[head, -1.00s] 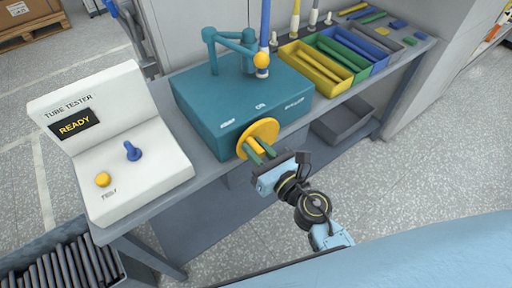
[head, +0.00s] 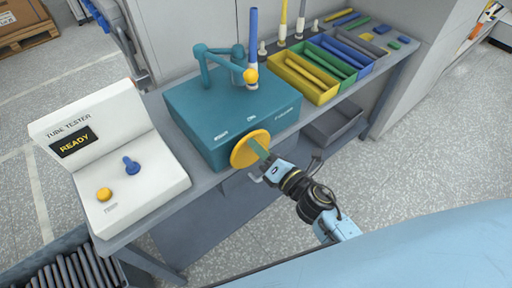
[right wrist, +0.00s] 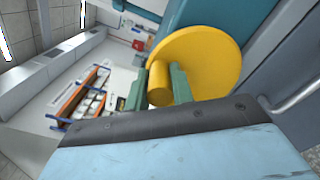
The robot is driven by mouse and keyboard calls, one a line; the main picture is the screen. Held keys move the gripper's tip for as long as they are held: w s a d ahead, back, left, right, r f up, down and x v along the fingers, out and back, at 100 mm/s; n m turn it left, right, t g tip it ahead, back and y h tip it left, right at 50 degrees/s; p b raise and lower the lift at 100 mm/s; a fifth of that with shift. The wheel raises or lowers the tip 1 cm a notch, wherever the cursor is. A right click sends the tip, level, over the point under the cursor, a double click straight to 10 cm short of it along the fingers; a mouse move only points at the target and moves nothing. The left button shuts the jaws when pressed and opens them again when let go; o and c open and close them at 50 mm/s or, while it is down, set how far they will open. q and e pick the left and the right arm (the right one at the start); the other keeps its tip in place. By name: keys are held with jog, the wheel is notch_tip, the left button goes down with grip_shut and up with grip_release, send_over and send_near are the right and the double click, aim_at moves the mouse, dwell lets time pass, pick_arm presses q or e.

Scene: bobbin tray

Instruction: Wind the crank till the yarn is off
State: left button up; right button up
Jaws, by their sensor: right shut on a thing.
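A teal winder box (head: 225,110) stands on the grey bench with a yellow crank disc (head: 247,149) on its front. My right gripper (head: 262,152) is at the disc. In the right wrist view, its green fingers (right wrist: 160,85) stand on either side of the crank's yellow knob (right wrist: 160,82) and are shut on it. The disc (right wrist: 205,60) fills the space behind them. On top of the box are a teal bent arm (head: 222,60), a yellow ball (head: 250,76) and an upright blue tube (head: 253,35). I cannot make out any yarn. My left gripper is out of view.
A white tube tester (head: 125,165) reading READY stands left of the box. Yellow (head: 303,85), green and blue bins lie to the right, with upright spindles behind. A grey bin (head: 333,125) sits below the bench top. A crate of dark rods (head: 70,270) is at bottom left.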

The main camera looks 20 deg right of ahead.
aim_at(266, 141)
jog(key=d+m, duration=0.1)
jog(key=m+p, duration=0.1)
jog(key=m, duration=0.1)
jog(key=shift+w+d+m, duration=0.3)
jog(key=shift+d, duration=0.05)
jog(key=m, duration=0.1)
jog(key=d+m, duration=0.1)
jog(key=m, duration=0.1)
jog(key=f+m+p, duration=0.1)
jog(key=shift+w+d+m, duration=0.3)
jog(key=m, duration=0.1)
jog(key=f+m, duration=0.1)
jog(key=m, duration=0.1)
jog(key=d+m, duration=0.1)
jog(key=shift+w+f+p, duration=0.2)
jog(key=shift+f+p, duration=0.1)
jog(key=shift+p, duration=0.1)
jog(key=shift+d+f+m, duration=0.15)
jog(key=shift+f+m, duration=0.2)
jog(key=shift+m, duration=0.6)
jog(key=shift+d+f+m, duration=0.1)
jog(key=shift+f+m, duration=0.25)
jog(key=shift+m, duration=0.6)
jog(key=shift+f, duration=0.1)
jog(key=o, duration=1)
